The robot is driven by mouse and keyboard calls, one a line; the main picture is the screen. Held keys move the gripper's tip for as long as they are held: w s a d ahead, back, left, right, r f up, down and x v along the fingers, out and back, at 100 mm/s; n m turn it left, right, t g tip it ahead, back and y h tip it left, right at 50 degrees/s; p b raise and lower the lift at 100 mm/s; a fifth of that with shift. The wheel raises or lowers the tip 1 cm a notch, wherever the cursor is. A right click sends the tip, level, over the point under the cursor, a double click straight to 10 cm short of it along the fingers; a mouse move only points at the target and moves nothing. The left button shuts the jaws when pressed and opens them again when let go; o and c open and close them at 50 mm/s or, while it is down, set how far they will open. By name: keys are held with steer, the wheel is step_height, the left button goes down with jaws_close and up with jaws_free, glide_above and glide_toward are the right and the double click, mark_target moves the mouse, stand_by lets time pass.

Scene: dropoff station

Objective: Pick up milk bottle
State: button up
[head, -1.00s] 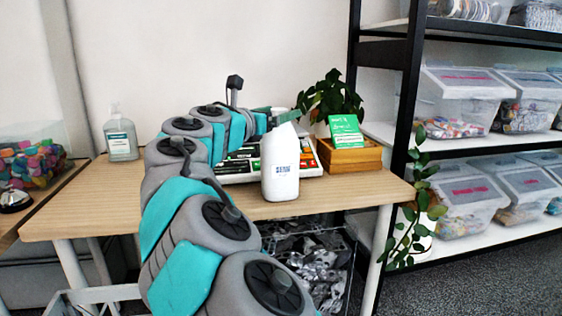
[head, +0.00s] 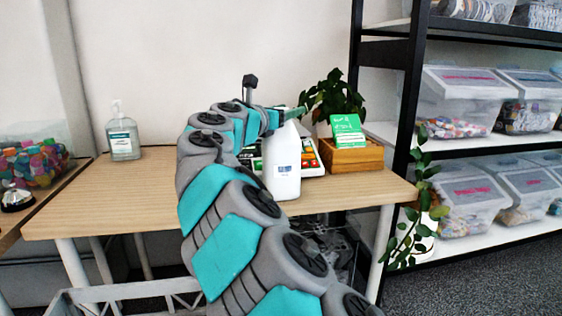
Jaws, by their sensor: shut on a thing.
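The milk bottle (head: 283,167) is white with a small blue label and stands upright, or nearly so, over the front part of the wooden table (head: 110,200). My gripper (head: 291,114) is at the bottle's top and is shut on it. My arm reaches up from the lower right and hides part of the bottle's left side. I cannot tell whether the bottle's base touches the table.
A scale-like device (head: 310,160) is behind the bottle. A wooden box (head: 350,157) with a green card (head: 347,131) and a plant (head: 331,98) stands right of it. A sanitizer bottle (head: 123,138) stands at left. A black shelf (head: 405,110) is at right.

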jaws_close()
stand_by(0.5)
